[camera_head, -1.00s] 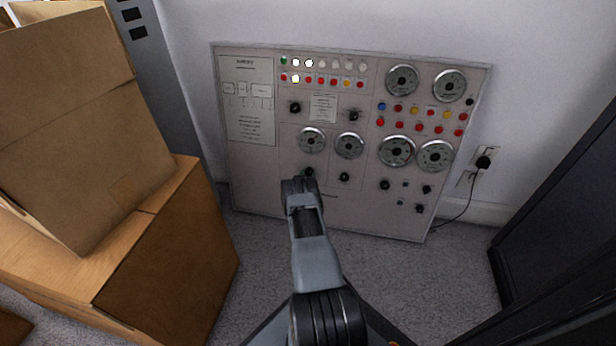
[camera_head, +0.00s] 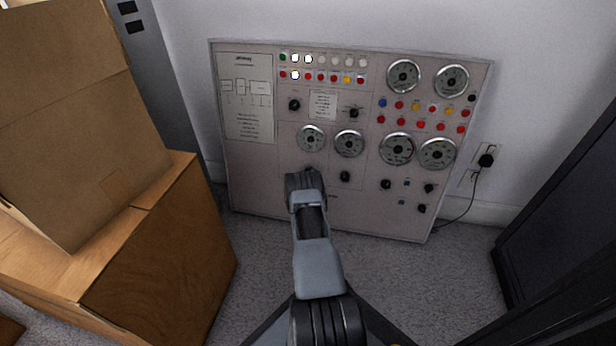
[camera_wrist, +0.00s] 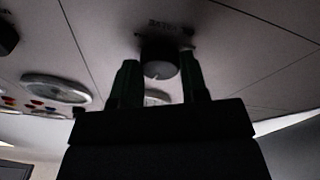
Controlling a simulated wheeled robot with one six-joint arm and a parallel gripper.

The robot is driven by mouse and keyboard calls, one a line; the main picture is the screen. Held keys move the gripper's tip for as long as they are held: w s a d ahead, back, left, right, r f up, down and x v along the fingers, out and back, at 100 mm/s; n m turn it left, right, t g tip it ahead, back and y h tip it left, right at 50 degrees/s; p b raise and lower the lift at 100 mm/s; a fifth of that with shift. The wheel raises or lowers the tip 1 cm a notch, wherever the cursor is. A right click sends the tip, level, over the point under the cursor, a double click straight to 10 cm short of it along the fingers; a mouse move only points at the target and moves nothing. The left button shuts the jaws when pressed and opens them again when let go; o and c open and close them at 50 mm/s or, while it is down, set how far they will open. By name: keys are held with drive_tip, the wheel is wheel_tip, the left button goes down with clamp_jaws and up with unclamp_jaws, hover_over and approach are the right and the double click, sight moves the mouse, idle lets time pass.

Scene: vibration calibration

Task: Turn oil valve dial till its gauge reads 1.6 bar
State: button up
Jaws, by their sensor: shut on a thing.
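The dial (camera_wrist: 160,62) is a dark round knob with a pale mark on its face, on the grey control panel. In the wrist view my gripper (camera_wrist: 161,72) has one finger on each side of it and is shut on it. In the head view my gripper (camera_head: 304,174) covers this dial, just below the left gauge (camera_head: 311,138) of the lower middle pair. That gauge's needle is too small to read. Part of a gauge (camera_wrist: 155,97) shows behind the dial in the wrist view. The label by the dial is too blurred to read surely.
The control panel (camera_head: 260,180) leans near the wall, with more gauges, lamps and knobs. Another knob (camera_head: 345,176) is just right of my gripper. A plug (camera_head: 487,160) is in the wall.

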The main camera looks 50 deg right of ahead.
drive_tip(key=o, duration=0.9)
drive_tip(key=p+v, duration=0.5)
drive_tip(key=v, duration=0.8)
drive_tip(key=shift+s+a+p, duration=0.15)
drive_tip(key=shift+a+p, duration=0.15)
drive_tip(key=shift+a, duration=0.05)
